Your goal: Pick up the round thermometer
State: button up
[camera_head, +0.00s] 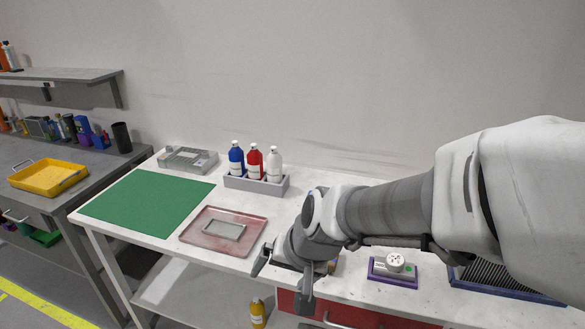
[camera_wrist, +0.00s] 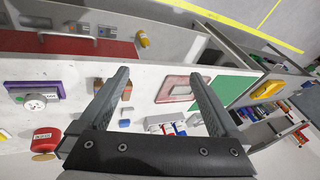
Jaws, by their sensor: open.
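A round white thing with a dial-like top (camera_head: 396,262) sits on a purple-edged plate (camera_head: 379,274) on the white bench, right of my gripper. It also shows at the left of the wrist view (camera_wrist: 35,103). It may be the round thermometer, but I cannot make out markings on it. My gripper (camera_head: 283,275) is open and empty over the front edge of the bench. In the wrist view its two fingers (camera_wrist: 159,76) stand wide apart with nothing between them. My arm hides part of the bench in the head view.
A pinkish tray (camera_head: 190,236) with a grey frame and a green mat (camera_head: 140,195) lie left. A grey holder (camera_head: 240,184) carries blue, red and white bottles. A dark ribbed tray (camera_head: 500,286) is at right. A red can (camera_wrist: 45,138) shows in the wrist view.

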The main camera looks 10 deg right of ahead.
notch_tip(320, 180, down, 10)
jog(key=w+d+m+h+p, duration=0.1)
jog(key=w+d+m+h, duration=0.1)
jog(key=w+m, duration=0.15)
jog(key=m+t+h+b, duration=0.2)
jog(key=m+h, duration=0.3)
jog(key=h, duration=0.7)
send_near(394, 260)
jog(key=shift+n, duration=0.35)
jog(key=x, duration=0.5)
jog(key=shift+w, duration=0.1)
jog(key=shift+x, duration=2.6)
